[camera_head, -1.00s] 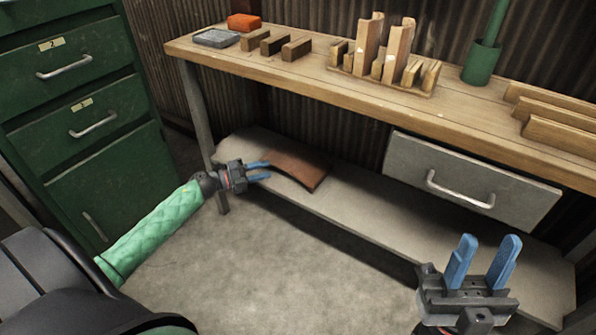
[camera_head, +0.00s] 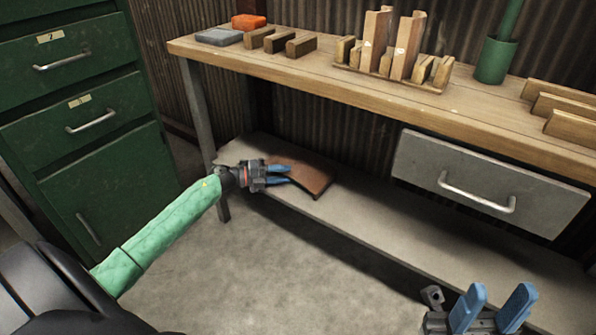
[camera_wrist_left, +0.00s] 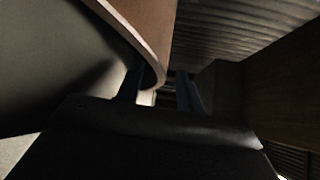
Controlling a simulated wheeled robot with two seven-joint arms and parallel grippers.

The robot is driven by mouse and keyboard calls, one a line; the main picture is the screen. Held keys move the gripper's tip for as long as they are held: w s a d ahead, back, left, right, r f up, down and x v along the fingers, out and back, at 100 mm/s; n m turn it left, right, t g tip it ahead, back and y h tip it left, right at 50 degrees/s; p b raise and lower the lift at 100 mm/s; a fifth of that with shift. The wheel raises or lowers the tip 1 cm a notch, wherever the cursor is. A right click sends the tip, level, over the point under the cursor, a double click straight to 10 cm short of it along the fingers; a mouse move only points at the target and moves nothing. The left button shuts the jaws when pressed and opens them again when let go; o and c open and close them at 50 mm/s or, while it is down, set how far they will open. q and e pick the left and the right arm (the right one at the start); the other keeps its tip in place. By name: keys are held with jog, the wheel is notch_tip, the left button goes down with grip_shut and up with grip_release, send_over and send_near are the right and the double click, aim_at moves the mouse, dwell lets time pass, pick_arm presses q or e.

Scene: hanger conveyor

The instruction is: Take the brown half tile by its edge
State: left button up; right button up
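The brown half tile (camera_head: 312,176) lies on the low shelf under the workbench, at its left end. Its near edge points toward my left gripper (camera_head: 284,174). That gripper is open, with its two blue fingers apart and overlapping the tile's left part. In the left wrist view the tile (camera_wrist_left: 150,25) comes down from the top, and its curved edge reaches the gap between the dark fingers (camera_wrist_left: 162,90). A gap shows between the tile and the right-hand finger; contact with the other finger cannot be told. My right gripper (camera_head: 494,305) is open and empty at the lower right.
The grey low shelf (camera_head: 365,225) is bare to the right of the tile. Above it is the wooden bench top (camera_head: 330,85) with blocks and a rack. A grey drawer (camera_head: 485,180) hangs under the bench. Green drawers (camera_head: 80,120) stand at the left.

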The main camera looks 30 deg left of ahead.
pick_arm(q)
jog(key=shift+w+d, duration=0.2)
jog(key=shift+d, duration=0.05)
grip_shut()
jog(key=shift+r, duration=0.2)
